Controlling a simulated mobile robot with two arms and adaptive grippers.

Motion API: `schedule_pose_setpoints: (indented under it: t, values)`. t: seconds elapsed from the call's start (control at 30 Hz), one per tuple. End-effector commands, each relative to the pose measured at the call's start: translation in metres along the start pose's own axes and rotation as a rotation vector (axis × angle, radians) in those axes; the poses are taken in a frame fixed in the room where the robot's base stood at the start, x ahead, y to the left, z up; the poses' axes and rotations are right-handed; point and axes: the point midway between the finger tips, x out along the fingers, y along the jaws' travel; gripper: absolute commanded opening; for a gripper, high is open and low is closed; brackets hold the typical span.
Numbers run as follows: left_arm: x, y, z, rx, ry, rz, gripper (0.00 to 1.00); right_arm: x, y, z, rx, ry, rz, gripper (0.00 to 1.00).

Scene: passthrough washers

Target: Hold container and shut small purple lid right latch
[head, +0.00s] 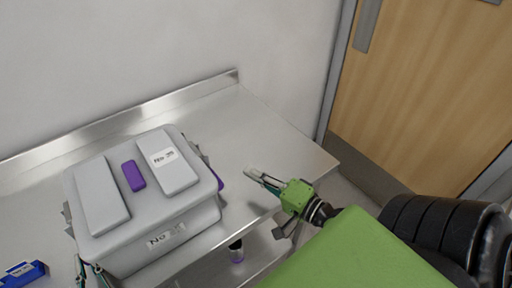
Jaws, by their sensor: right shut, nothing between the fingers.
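A grey container (112,258) with a pale lid stands on the steel counter at the left. A small purple piece (133,175) lies flat on the lid between two raised panels. On the container's right side, a purple latch (217,181) sticks out beside a grey part; its exact angle is hard to tell. My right gripper (252,174) is shut and empty, over the counter to the right of the container, apart from it. Fingers of my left gripper (90,272) show at the container's front left corner; contact and opening are unclear there.
A blue block (24,272) shows at the lower left edge; I cannot tell what it is. A dark bottle with purple at its base (237,251) is below the counter's front edge. The steel counter (265,145) is clear behind my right gripper. A wooden door (430,90) is at the right.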

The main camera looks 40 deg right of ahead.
Motion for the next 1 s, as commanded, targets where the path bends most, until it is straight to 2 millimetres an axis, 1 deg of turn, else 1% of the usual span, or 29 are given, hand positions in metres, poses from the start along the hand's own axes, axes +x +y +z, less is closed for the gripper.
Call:
schedule_pose_setpoints:
  t: [0.1,0.33,0.37,0.4,0.43,0.6,0.63,0.67,0.7,0.73,0.77,1.0]
  values:
    - [-0.0002,0.0000,0.0002,0.000,0.000,0.000,0.00,-0.0064,-0.0003,0.0004,-0.001,-0.001,-0.001,0.00]
    - [-0.0002,0.0000,0.0003,0.000,-0.001,0.000,0.00,-0.0083,-0.0005,0.0004,-0.001,-0.001,-0.002,0.00]
    - [-0.0002,-0.0001,0.0003,0.000,-0.001,0.000,0.15,-0.0083,-0.0005,0.0003,-0.001,-0.001,-0.002,0.00]
    - [-0.0002,-0.0001,0.0003,0.000,-0.001,0.000,0.25,-0.0082,-0.0004,0.0003,-0.001,-0.001,-0.002,0.00]
    - [-0.0003,0.0000,0.0002,0.000,0.000,0.000,0.29,-0.0082,-0.0004,0.0003,-0.001,-0.001,-0.002,0.00]
    - [-0.0002,0.0005,0.0004,0.000,-0.001,0.001,0.29,-0.0081,-0.0003,0.0002,-0.001,-0.001,-0.002,0.00]
    - [-0.0002,0.0006,0.0004,0.000,-0.001,0.001,0.31,-0.0081,-0.0003,0.0002,-0.001,-0.001,-0.002,0.00]
    - [-0.0002,0.0006,0.0004,0.000,-0.001,0.001,0.38,-0.0080,-0.0003,0.0002,-0.001,-0.001,-0.001,0.00]
    - [-0.0002,0.0008,0.0004,0.000,-0.001,0.002,0.42,-0.0080,-0.0003,0.0002,-0.001,-0.001,-0.001,0.00]
    - [-0.0002,0.0010,0.0005,0.000,-0.001,0.002,0.47,-0.0080,-0.0002,0.0002,-0.001,-0.001,-0.001,0.00]
    - [-0.0002,0.0012,0.0005,0.000,-0.002,0.002,0.48,-0.0080,-0.0002,0.0002,-0.001,0.000,-0.001,0.00]
    - [-0.0002,0.0014,0.0007,-0.001,-0.002,0.003,0.48,-0.0080,-0.0002,0.0002,-0.001,0.000,-0.001,0.00]
